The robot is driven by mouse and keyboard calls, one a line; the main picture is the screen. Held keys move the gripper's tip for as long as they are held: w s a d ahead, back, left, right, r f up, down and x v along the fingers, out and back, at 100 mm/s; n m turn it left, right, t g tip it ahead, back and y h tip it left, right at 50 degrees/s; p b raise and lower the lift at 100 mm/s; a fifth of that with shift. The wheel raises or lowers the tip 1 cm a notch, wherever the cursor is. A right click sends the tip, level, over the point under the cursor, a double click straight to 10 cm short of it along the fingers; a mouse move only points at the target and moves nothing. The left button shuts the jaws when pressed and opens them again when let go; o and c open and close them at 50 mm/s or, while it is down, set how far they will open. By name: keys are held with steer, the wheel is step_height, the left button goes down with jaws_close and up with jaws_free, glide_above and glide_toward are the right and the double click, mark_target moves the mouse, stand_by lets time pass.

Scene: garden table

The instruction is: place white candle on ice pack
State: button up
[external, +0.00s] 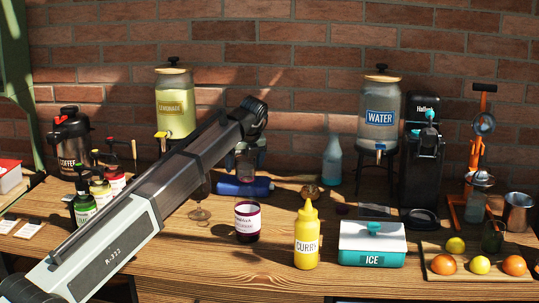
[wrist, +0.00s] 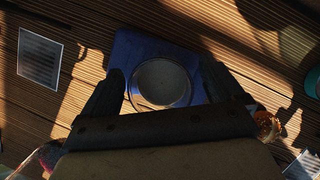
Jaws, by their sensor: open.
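The blue ice pack (external: 230,188) lies flat on the wooden table in the middle of the external view, and it also shows under my gripper in the wrist view (wrist: 130,45). The white candle (wrist: 160,82) shows from above as a pale round shape over the ice pack. In the external view the candle (external: 245,167) looks upright on the pack, partly hidden by my gripper; exact contact is hard to see. My gripper (wrist: 164,70) points down and is open, with one finger on each side of the candle and gaps between.
A stemmed glass (external: 200,200) is close on the left, and a small brown item (external: 310,192) on the right. A teal ice box (external: 372,243) stands farther right.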

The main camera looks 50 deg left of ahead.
steer(key=v, duration=1.1)
steer(key=shift+r, duration=0.3)
steer(key=shift+o, duration=0.3)
steer(key=shift+d, duration=0.15)
